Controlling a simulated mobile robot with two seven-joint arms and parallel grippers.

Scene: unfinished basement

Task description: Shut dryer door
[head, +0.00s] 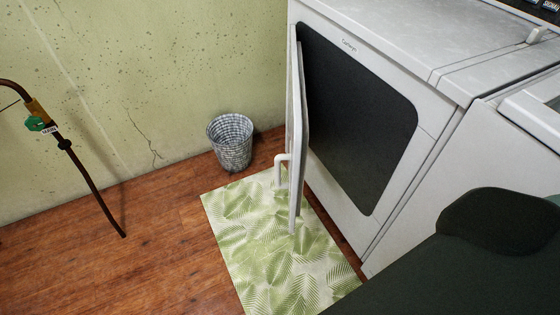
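The white dryer (405,45) stands at the right in the head view, its front facing left and toward me. Its door (297,120) is open, seen nearly edge-on, and stands out from the left side of the dark opening (355,115). A white bar handle (281,171) shows on the door's left face. The lower part of the door hangs above the leaf-patterned mat. Neither of my grippers is in view. A dark part of my arm fills the lower right corner, apart from the door.
A leaf-patterned mat (270,265) lies on the wood floor before the dryer. A wire-patterned basket (231,143) stands by the wall, left of the door. A pipe with a green valve (37,123) is at far left. Another white appliance (535,115) adjoins the dryer at right.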

